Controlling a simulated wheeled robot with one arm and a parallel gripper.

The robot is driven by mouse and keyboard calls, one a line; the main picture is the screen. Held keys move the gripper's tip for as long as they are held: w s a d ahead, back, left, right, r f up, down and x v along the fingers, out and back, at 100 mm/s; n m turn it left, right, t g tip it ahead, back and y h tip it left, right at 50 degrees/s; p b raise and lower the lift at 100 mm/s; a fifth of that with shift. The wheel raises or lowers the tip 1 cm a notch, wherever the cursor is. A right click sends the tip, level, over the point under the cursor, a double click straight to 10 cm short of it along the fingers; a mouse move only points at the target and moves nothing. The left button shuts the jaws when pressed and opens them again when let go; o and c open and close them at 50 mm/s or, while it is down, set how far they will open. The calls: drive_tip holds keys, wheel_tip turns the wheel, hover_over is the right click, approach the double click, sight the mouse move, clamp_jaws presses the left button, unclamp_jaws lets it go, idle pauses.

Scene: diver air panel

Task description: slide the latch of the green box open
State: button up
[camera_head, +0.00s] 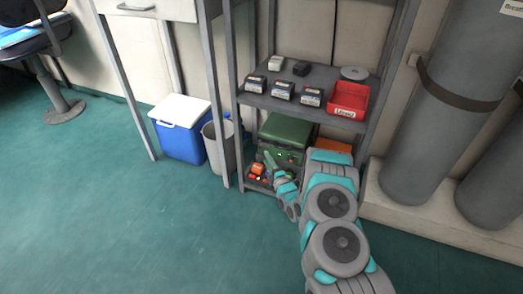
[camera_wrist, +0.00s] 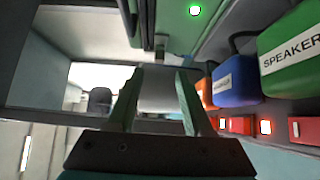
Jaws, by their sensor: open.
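The green box (camera_head: 287,129) sits on the lower shelf of the rack in the head view. My gripper (camera_head: 269,158) is in front of its lower left part, and my arm hides some of the shelf. In the wrist view my gripper (camera_wrist: 159,78) is open, with its two green fingers apart. A green surface edge (camera_wrist: 133,18) and a small grey piece (camera_wrist: 160,46) show just beyond the fingertips. I cannot tell whether the grey piece is the latch. A pale rounded shape shows between the fingers. I cannot tell whether the fingers touch anything.
An orange box (camera_head: 333,146) is right of the green box. A grey bin (camera_head: 219,150) and a blue cooler (camera_head: 182,140) stand left.

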sight(261, 148)
drive_tip(key=shift+b+x, duration=0.45)
drive_tip(key=shift+x, duration=3.15)
clamp_jaws()
